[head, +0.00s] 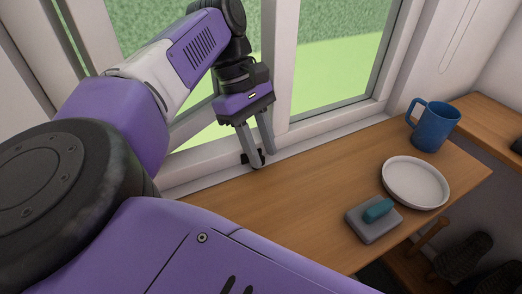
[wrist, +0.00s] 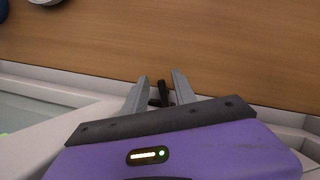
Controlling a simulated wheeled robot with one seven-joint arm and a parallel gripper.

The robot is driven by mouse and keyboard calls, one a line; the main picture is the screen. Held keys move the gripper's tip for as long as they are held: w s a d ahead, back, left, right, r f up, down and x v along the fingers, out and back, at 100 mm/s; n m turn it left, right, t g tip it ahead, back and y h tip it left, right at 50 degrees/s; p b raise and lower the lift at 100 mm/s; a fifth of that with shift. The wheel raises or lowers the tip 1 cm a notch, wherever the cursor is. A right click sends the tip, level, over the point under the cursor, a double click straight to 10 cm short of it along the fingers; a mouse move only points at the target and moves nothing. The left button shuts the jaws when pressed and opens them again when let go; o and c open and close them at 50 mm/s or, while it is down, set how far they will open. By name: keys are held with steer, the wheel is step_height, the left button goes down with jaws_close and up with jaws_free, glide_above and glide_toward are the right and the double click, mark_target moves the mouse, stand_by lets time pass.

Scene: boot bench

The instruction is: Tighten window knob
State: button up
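The window knob (head: 245,158) is a small black piece at the bottom of the white window frame, just above the wooden bench top. It is partly hidden behind a finger in the head view. My gripper (head: 263,158) is over it, pointing down, with its two grey fingers apart. In the wrist view, the black knob (wrist: 164,92) shows between the fingers of my gripper (wrist: 159,75), with a gap visible to the fingers. I cannot tell whether either finger touches it.
The wooden bench top (head: 300,200) runs along the window and is clear near my gripper. To the right are a blue mug (head: 431,128), a white plate (head: 415,183) and a grey block (head: 372,222) with a teal piece (head: 378,209) on it. Dark boots (head: 462,256) stand below.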

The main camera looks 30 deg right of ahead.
mark_target(261, 156)
step_height(261, 156, up, 19)
steer(key=shift+p, duration=0.4)
steer(key=shift+s+f, duration=0.1)
